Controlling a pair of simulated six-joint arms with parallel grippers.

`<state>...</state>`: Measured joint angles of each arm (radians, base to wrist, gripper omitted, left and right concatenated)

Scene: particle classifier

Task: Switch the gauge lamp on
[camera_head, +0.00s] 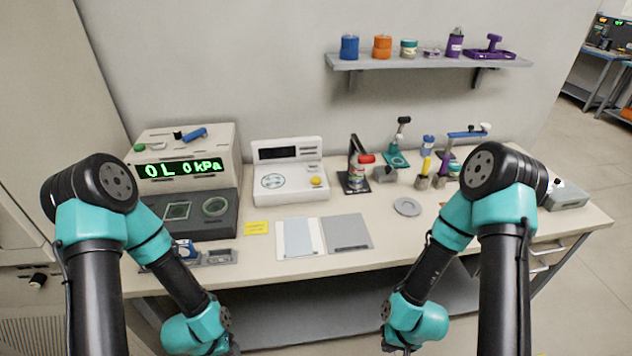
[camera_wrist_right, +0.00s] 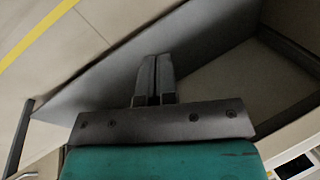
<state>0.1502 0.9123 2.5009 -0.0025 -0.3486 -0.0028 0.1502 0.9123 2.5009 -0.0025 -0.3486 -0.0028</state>
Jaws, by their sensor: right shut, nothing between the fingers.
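I cannot single out a part marked as the gauge lamp. In the head view, a boxy instrument (camera_head: 222,150) at the back left has a lit green display (camera_head: 180,169) reading "0L 0 kPa", a green button (camera_head: 139,148) and a blue-handled item (camera_head: 194,134) on top. A white instrument (camera_head: 290,190) beside it has a dark display (camera_head: 277,154) and a yellow button (camera_head: 316,181). My right gripper (camera_wrist_right: 157,78) is shut and empty in the right wrist view, below the bench front and away from both instruments. My left gripper's fingers are not clear at the head view's bottom edge.
A yellow label (camera_head: 256,228), a pale sheet (camera_head: 300,238) and a grey plate (camera_head: 347,232) lie on the bench. Tools on stands (camera_head: 356,177) and a round grey disc (camera_head: 406,206) are right of them. A wall shelf (camera_head: 420,62) holds small containers.

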